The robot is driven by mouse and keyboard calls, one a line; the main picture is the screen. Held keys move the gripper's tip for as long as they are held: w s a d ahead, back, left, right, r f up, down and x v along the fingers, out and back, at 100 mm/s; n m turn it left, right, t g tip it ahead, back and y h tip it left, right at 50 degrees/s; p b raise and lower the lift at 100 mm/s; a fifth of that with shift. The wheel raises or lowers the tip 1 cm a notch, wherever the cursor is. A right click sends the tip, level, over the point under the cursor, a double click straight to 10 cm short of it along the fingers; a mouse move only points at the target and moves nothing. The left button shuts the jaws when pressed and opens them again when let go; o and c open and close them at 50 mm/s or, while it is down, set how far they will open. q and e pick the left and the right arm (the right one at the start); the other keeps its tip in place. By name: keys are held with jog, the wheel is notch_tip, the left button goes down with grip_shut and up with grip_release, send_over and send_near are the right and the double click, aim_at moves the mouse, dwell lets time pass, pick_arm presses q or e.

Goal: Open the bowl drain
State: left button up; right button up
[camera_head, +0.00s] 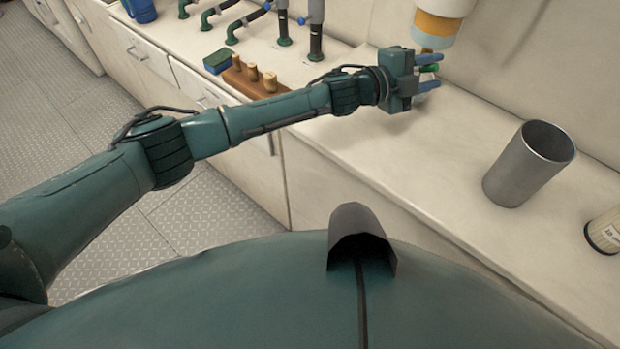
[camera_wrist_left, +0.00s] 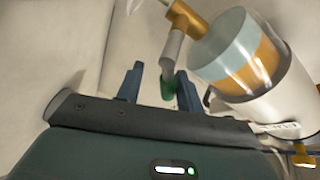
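In the left wrist view the bowl (camera_wrist_left: 238,55) is large and tilted. A brass fitting (camera_wrist_left: 187,18) at its end carries a grey lever (camera_wrist_left: 172,50) with a green tip (camera_wrist_left: 168,88). My left gripper (camera_head: 437,72) is just below the bowl. Its two blue fingers (camera_wrist_left: 160,88) stand apart with the green tip between them, and gaps show on both sides. Contact is not visible. My right gripper is not in view.
A metal cup (camera_head: 528,165) stands on the bench to the right, with a labelled can (camera_head: 605,232) beyond it. Wooden plugs in a block (camera_head: 254,78), a sponge (camera_head: 217,62) and green valve pipes (camera_head: 285,25) stand to the left. The bench before the cup is clear.

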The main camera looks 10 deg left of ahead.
pick_arm(q)
jog(key=s+a+r+m+y, duration=0.1)
jog(key=s+a+m+y, duration=0.15)
jog(key=s+a, duration=0.65)
jog(key=s+f+n+t+p, duration=0.2)
jog(key=s+f+n, duration=0.3)
jog(key=n, duration=0.4)
jog(key=s+a+f+n+y, duration=0.2)
jog(key=s+a+f+n, duration=0.2)
jog(key=a+n, duration=0.2)
jog(key=s+a+f+n+t+y, duration=0.1)
jog(key=s+a+f+n+y, duration=0.2)
jog(key=a+f+n, duration=0.2)
jog(key=shift+s+a+f+n+y, duration=0.2)
jog(key=shift+s+a+n+y, duration=0.2)
jog(key=shift+a+n, duration=0.15)
